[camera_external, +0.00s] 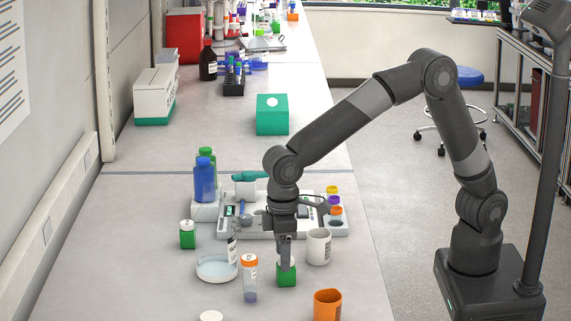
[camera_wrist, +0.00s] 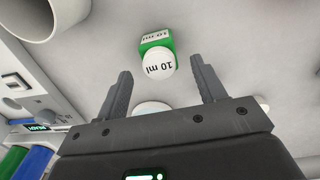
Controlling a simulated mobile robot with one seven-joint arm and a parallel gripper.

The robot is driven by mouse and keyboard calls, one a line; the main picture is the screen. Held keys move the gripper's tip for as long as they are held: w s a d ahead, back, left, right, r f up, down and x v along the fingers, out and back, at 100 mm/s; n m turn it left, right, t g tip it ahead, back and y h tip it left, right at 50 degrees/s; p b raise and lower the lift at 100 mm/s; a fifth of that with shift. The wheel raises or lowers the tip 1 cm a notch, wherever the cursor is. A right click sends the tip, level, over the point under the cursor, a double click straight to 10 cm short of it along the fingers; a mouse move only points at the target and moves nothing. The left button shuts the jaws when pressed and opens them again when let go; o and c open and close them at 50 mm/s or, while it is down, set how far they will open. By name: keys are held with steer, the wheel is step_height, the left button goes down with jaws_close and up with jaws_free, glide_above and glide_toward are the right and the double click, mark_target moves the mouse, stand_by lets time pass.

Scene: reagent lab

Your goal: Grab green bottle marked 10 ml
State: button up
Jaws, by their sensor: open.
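A small green bottle (camera_external: 286,276) stands on the bench in the external view, directly below my gripper (camera_external: 286,262). The wrist view shows a green bottle (camera_wrist: 157,41) with a white cap reading "10 ml", and the same marking on its label. My gripper (camera_wrist: 160,70) is open, with one finger on each side of the cap's line and the bottle just ahead of the fingertips.
A white mug (camera_external: 319,247) stands close right of the bottle. An orange-capped tube (camera_external: 250,280) and a glass dish (camera_external: 217,268) are to the left, an orange cup (camera_external: 327,305) in front.

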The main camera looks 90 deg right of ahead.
steer(key=f, duration=0.4)
steer(key=shift+s+f, duration=0.35)
steer(key=shift+f, duration=0.05)
steer(key=c, duration=1.1)
